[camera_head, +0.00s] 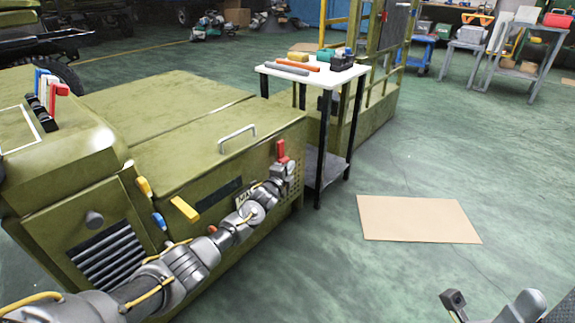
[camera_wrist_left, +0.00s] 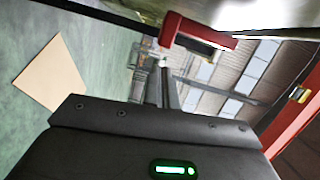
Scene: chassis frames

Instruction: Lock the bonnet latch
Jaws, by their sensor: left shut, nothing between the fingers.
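The red bonnet latch (camera_head: 281,150) stands upright at the front right corner of the olive-green bonnet (camera_head: 190,130). A bent metal handle (camera_head: 237,136) sits on the bonnet's top edge. My left gripper (camera_head: 287,171) is shut and empty, just beneath the red latch. In the left wrist view the red latch (camera_wrist_left: 192,36) shows large and close, just beyond the tips of my left gripper (camera_wrist_left: 164,66). Whether the fingertips touch it I cannot tell. My right gripper (camera_head: 455,303) shows only in part at the bottom right; its jaw state is unclear.
A small table (camera_head: 310,77) with tools stands close behind the bonnet's right end. A cardboard sheet (camera_head: 418,220) lies on otherwise clear floor.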

